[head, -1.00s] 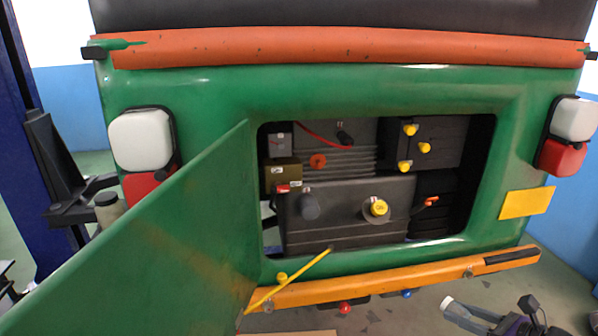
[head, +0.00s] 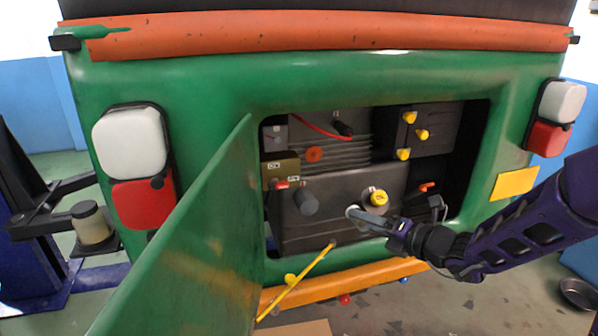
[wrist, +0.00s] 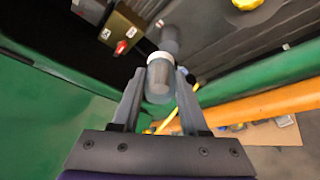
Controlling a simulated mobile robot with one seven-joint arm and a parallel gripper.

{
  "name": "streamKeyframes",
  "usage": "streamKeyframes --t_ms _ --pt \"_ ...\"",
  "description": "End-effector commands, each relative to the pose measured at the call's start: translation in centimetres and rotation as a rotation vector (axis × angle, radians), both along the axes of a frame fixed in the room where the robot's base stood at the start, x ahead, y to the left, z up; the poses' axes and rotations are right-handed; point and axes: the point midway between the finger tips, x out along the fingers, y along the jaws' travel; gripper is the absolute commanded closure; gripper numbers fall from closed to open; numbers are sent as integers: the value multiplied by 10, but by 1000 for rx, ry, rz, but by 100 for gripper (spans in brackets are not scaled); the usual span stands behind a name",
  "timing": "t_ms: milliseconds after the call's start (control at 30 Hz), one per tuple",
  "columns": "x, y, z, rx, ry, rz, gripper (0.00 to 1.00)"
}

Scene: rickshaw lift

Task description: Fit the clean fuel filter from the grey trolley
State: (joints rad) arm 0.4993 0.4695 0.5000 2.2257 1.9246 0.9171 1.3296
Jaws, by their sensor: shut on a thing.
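My gripper (head: 385,230) is shut on a grey, cup-shaped fuel filter with a white ring (wrist: 160,76), held between both fingers in the wrist view. In the head view the filter (head: 360,216) is at the opening in the green rickshaw's rear, in front of the dark engine block and just below-left of a yellow cap (head: 378,197). A dark grey round fitting (head: 306,202) sits on the block, left of the filter. In the wrist view this fitting (wrist: 170,38) appears just beyond the filter; I cannot tell if they touch. The grey trolley is not identifiable.
The open green hatch door (head: 190,230) stands out on the left of the opening. A yellow rod (head: 297,282) slants below the sill, above the orange bumper (head: 345,284). A brown box with a red switch (head: 280,170) is at the bay's left.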

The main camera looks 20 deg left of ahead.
Motion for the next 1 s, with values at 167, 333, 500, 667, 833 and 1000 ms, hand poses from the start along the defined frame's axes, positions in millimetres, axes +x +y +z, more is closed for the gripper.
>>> streamKeyframes --t_ms 167,333,500,667,833,1000 --pt "-14 74 61 374 251 -58 100" --pt "-31 117 104 575 381 -73 100" --pt "-40 134 122 642 431 -72 100" --pt "-34 139 124 653 439 -75 100" --pt "-19 149 124 651 438 -74 100" --pt "-1 159 123 650 438 -74 100"
